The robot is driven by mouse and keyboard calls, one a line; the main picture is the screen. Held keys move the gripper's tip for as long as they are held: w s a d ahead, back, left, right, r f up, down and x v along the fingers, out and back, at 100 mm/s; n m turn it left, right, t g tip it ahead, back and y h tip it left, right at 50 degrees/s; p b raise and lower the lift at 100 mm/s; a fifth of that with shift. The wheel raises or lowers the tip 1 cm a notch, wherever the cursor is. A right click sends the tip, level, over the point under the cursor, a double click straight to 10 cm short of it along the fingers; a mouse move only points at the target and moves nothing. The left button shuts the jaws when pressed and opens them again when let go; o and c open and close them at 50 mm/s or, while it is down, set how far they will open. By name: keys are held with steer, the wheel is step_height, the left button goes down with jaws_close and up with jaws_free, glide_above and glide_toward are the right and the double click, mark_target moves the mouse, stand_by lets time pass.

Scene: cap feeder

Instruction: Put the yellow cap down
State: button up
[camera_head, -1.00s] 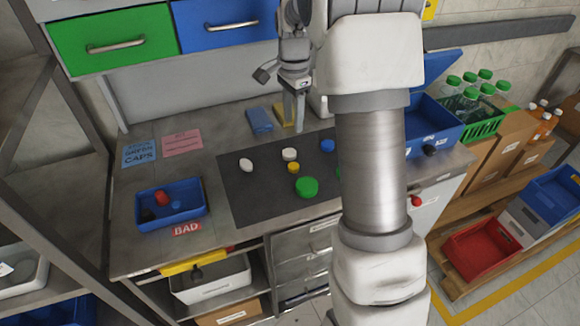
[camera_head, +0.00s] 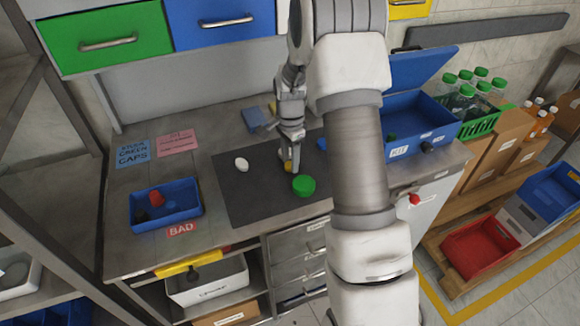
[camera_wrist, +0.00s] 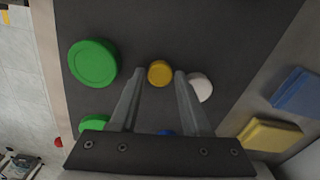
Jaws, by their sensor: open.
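The yellow cap (camera_head: 288,168) is on the dark mat (camera_head: 245,205), partly hidden by my gripper in the head view. In the wrist view the yellow cap (camera_wrist: 160,73) sits between my gripper's fingertips (camera_wrist: 160,72), with a small gap on each side. My gripper (camera_head: 290,164) is open and low over the mat. A white cap (camera_wrist: 200,87) is right beside the right-hand finger in the wrist view.
A large green cap (camera_head: 303,185) lies close in front of the gripper; another white cap (camera_head: 241,165) lies to the left. A blue cap (camera_head: 321,144) is behind right. The blue BAD tray (camera_head: 165,217) and open blue KIT box (camera_head: 420,118) flank the mat.

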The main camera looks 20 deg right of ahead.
steer(key=shift+f, duration=0.25)
jaws_close()
steer(key=shift+r, duration=0.1)
